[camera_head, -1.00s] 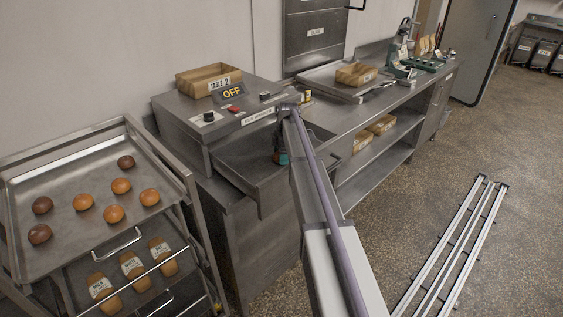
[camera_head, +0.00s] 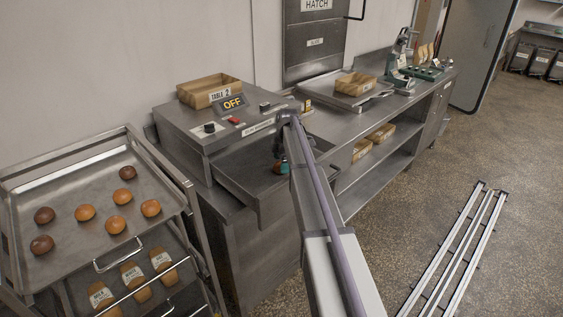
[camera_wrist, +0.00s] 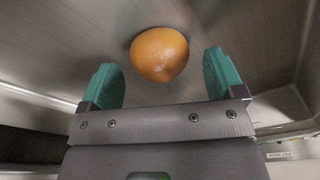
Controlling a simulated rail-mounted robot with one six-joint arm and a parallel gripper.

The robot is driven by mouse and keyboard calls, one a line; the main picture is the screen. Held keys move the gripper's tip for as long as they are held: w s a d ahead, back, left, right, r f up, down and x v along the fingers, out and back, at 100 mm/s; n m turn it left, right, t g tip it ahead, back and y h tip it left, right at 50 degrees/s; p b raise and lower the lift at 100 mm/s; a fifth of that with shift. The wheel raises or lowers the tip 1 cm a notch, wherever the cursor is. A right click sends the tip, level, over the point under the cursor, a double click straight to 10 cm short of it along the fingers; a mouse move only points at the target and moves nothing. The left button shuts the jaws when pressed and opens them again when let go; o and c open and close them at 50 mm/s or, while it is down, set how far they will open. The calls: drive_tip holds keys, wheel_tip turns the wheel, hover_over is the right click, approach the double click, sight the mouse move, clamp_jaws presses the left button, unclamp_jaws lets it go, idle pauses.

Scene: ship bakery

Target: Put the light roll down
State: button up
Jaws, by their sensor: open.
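The light roll (camera_wrist: 160,54), round and orange-brown, lies on a bare metal surface in the wrist view. My gripper (camera_wrist: 165,78) is open, with one teal finger on each side of the roll's near end. Gaps show between the roll and both fingers. In the head view my gripper (camera_head: 280,167) is low inside the open metal drawer (camera_head: 232,172) of the counter unit. The roll cannot be made out clearly there, as the arm and fingers cover that spot.
A trolley tray (camera_head: 75,252) at left holds several light and dark rolls, with labelled loaves below. A wooden box (camera_head: 208,92) marked TABLE 2 stands on the unit, beside an OFF display (camera_head: 230,102). Another wooden box (camera_head: 356,83) sits further along the counter.

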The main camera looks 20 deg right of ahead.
wheel_tip(320, 180, up, 11)
drive_tip(key=d+p, duration=0.1)
drive_tip(key=p, duration=0.8)
drive_tip(key=s+a+m, duration=0.3)
drive_tip(key=s+a, duration=0.2)
drive_tip(key=s, duration=0.1)
drive_tip(key=s+a+m, duration=0.3)
drive_tip(key=s+a, duration=0.3)
drive_tip(key=s, duration=0.1)
drive_tip(key=s+a+m, duration=0.2)
drive_tip(key=s+a, duration=0.4)
drive_tip(key=s, duration=0.1)
drive_tip(key=shift+s+a+f+m+h, duration=0.2)
drive_tip(key=shift+f+m+h, duration=0.1)
drive_tip(key=shift+m+h, duration=0.1)
drive_tip(key=s+a+m, duration=0.3)
drive_tip(key=s, duration=0.3)
drive_tip(key=s+a+m, duration=0.3)
drive_tip(key=s+m, duration=0.1)
drive_tip(key=s, duration=0.3)
drive_tip(key=shift+s+a+h, duration=0.25)
drive_tip(key=shift+a+h, duration=0.05)
drive_tip(key=shift+a, duration=0.05)
wheel_tip(320, 180, down, 4)
drive_tip(key=b, duration=0.3)
drive_tip(key=shift+r+b, duration=0.1)
drive_tip(key=shift+b, duration=0.25)
